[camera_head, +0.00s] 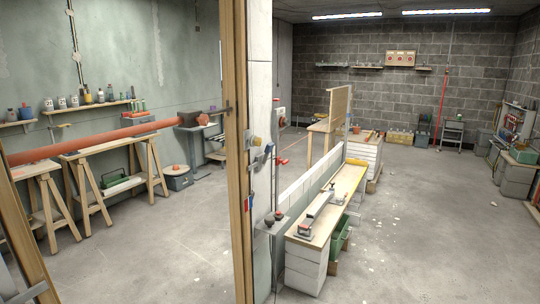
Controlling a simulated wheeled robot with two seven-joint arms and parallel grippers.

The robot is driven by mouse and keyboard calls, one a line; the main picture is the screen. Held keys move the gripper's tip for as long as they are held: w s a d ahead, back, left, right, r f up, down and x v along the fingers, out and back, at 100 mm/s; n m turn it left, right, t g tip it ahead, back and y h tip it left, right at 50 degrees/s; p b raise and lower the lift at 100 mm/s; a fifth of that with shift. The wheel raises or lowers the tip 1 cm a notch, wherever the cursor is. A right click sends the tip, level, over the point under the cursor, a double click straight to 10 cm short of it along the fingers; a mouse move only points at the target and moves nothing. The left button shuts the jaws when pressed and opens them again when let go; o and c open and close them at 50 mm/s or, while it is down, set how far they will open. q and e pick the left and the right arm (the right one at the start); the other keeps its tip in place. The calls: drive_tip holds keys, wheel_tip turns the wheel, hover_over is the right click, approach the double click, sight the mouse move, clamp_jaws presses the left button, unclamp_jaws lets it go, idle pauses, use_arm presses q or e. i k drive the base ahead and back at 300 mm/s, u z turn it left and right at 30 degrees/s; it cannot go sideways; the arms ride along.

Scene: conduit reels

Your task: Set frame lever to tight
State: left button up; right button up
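No part that I can surely name as the frame lever stands out. A tall wooden frame post (238,190) rises beside a pale wall end (259,75) near the middle of the view. Small fittings sit on this wall end, among them a round grey-tan knob (252,139) and a blue handle-like piece (266,153). They are too small for me to read a setting or any marking. Neither of my grippers is in view.
On the left, an orange-red pipe (100,137) lies across wooden trestles (85,190). Right of the wall end, a long low bench (325,210) holds tools, with a green crate (341,236) under it. The concrete floor is largely open on the right (430,220).

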sight(269, 147)
drive_tip(key=z, duration=0.35)
drive_tip(key=i, duration=0.5)
drive_tip(key=z, duration=0.95)
drive_tip(key=i, duration=1.95)
drive_tip(key=u, duration=1.1)
drive_tip(key=i, duration=0.75)
drive_tip(key=u, duration=0.55)
